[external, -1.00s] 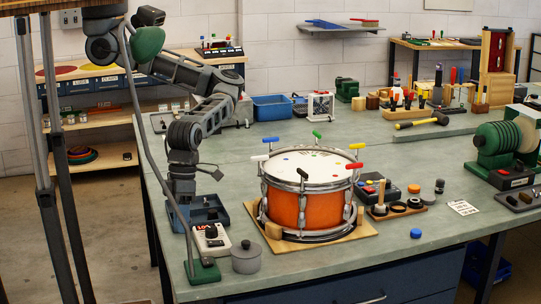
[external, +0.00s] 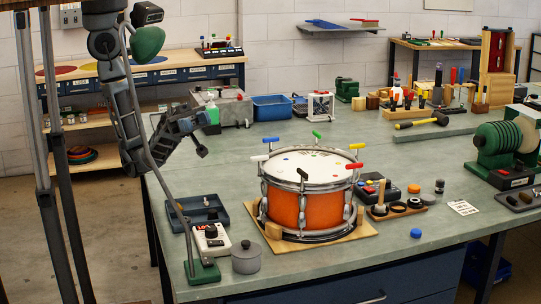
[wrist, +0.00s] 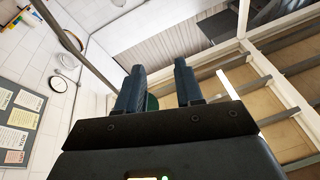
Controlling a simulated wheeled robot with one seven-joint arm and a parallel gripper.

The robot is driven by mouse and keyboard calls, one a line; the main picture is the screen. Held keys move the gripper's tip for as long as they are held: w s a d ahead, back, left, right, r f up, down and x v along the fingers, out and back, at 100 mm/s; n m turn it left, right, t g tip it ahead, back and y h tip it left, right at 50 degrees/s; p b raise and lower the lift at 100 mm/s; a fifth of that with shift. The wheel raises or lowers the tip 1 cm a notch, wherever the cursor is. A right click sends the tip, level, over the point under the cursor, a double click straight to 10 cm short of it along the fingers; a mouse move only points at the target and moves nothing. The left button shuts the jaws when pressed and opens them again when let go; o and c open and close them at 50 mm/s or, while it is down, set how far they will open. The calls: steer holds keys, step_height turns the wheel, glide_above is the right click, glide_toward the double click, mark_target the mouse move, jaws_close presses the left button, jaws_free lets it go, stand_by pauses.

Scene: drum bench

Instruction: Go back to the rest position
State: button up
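My gripper (wrist: 158,72) shows in the wrist view with its two dark fingers apart and nothing held between them. In the external view my arm is folded at the left, and my gripper (external: 194,122) is raised over the bench's left edge, clear of the bench top. The wrist view faces up at the ceiling and walls. The orange drum (external: 288,207) stands on a wooden board (external: 365,229), to the right of and below my gripper. Several coloured keys stand around its rim.
A lamp's green head (external: 147,42) and thin stand are close to my arm. A blue tray (external: 181,222), a white meter (external: 211,240) and a grey pot (external: 245,258) sit at the bench's front left.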

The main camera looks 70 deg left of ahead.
steer(key=w+a+f+n+t+y, duration=0.4)
steer(key=w+a+f+n+t, duration=0.1)
steer(key=w+a+n+t, duration=0.5)
steer(key=a+f+n+t+y+p, duration=0.1)
steer(key=a+f+n+t+y, duration=0.25)
steer(key=a, duration=0.35)
steer(key=a+f+n+t+y, duration=0.2)
steer(key=a+f+n+y, duration=0.25)
steer(key=a, duration=0.35)
steer(key=s+a+f+y, duration=0.1)
steer(key=s+a+y, duration=0.2)
steer(key=s+a, duration=0.3)
steer(key=s+a+f+n+g+y+p, duration=0.1)
steer(key=s+a, duration=0.4)
steer(key=a, duration=0.6)
steer(key=s+a+f+g+y, duration=0.1)
steer(key=s+a+f+y, duration=0.2)
steer(key=a, duration=0.6)
steer(key=s+y, duration=0.2)
steer(key=s, duration=0.1)
steer(key=shift+s+f+n+y+p, duration=0.15)
steer(key=shift+s+n+y+p, duration=0.15)
steer(key=shift+s+p, duration=0.1)
steer(key=shift+o, duration=0.2)
steer(key=shift+w+f, duration=0.1)
steer(key=shift+w, duration=0.05)
